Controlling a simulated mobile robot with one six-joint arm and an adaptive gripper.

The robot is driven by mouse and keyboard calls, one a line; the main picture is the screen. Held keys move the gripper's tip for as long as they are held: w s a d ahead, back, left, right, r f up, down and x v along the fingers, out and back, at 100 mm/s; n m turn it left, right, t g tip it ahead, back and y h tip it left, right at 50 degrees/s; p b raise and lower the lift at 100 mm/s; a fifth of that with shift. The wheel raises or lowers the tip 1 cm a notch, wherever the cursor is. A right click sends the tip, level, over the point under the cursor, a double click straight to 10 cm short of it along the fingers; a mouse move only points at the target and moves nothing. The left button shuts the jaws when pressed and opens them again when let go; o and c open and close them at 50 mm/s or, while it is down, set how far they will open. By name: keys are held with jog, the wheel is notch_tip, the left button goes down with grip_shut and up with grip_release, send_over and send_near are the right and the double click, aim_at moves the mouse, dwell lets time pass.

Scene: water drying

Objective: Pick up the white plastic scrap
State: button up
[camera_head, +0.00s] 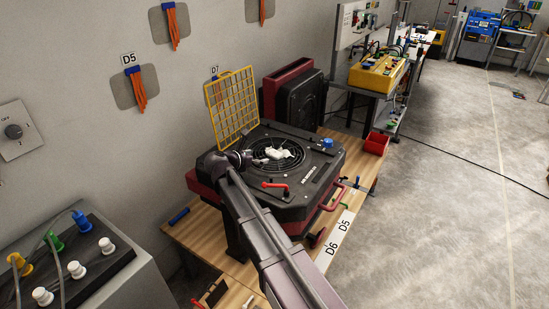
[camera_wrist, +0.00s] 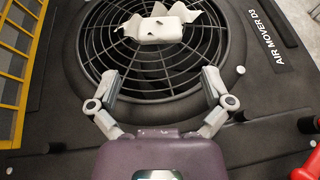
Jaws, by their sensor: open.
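The white plastic scrap (camera_wrist: 162,25) lies crumpled on the round black fan grille (camera_wrist: 150,62) of the air mover, near the top of the wrist view. In the head view the scrap (camera_head: 279,153) shows as a small white shape on the grille. My gripper (camera_wrist: 160,86) is open and empty, its two fingers spread over the near part of the grille. In the wrist view the scrap is beyond the fingertips, roughly centred between them. In the head view my gripper (camera_head: 256,160) is just left of the scrap. I cannot tell its exact height above the grille.
A yellow grid guard (camera_head: 233,105) stands upright behind the air mover (camera_head: 318,158). A red handle (camera_head: 275,186) and a blue knob (camera_head: 328,142) rise from its top. A red bin (camera_head: 376,143) is on the wooden table at right. Open floor lies further right.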

aim_at(274, 152)
jog(key=shift+b+x, duration=0.55)
jog(key=shift+x, duration=1.5)
jog(key=shift+b+x, duration=0.85)
jog(key=shift+x, duration=1.75)
jog(key=shift+r, duration=0.1)
jog(key=c, duration=0.6)
